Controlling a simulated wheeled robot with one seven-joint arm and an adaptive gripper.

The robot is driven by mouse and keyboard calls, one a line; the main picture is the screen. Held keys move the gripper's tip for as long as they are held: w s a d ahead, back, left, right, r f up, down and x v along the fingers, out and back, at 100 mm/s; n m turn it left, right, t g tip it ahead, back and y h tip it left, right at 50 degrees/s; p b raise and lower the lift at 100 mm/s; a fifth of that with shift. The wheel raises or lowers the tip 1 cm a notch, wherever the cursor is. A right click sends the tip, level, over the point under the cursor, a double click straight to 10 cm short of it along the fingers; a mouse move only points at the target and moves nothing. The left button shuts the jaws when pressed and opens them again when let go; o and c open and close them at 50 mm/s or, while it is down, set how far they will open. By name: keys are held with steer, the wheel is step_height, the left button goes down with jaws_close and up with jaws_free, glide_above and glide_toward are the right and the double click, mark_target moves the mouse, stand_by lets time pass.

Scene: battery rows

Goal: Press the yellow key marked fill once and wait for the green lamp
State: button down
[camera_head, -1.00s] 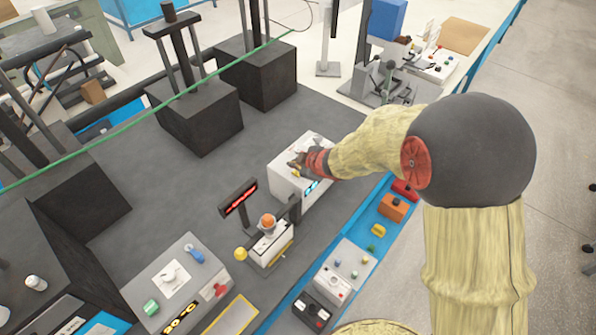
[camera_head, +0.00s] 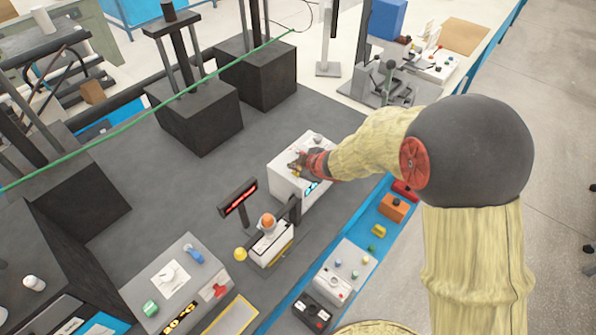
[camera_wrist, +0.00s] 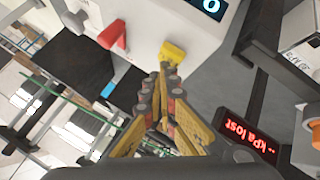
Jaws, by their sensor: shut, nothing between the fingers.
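A yellow key (camera_wrist: 173,51) sits on the face of a white box (camera_wrist: 150,20), at the upper middle of the wrist view. I cannot read a mark on it. My gripper (camera_wrist: 165,70) is shut and empty. Its fingertips point at the key's lower edge; I cannot tell whether they touch. In the head view my gripper (camera_head: 298,165) is over the top of the white box (camera_head: 285,187) and hides part of it. I can make out no lit green lamp on the box.
A red lever (camera_wrist: 112,36) stands left of the key, and a display (camera_wrist: 208,6) reading 0 is above right. A dark sign with red text (camera_wrist: 247,135) is close on the right. In the head view an orange-topped device (camera_head: 268,240) stands in front of the box.

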mark_target(296, 173)
steer(key=shift+f+b, duration=0.3)
steer(key=shift+f, duration=0.1)
stand_by(0.3)
steer(key=shift+r, duration=0.15)
steer(key=shift+r+p, duration=0.7)
steer(key=shift+p, duration=0.2)
step_height(296, 173, up, 5)
steer(key=p, duration=0.5)
steer(key=shift+r, duration=0.1)
stand_by(0.6)
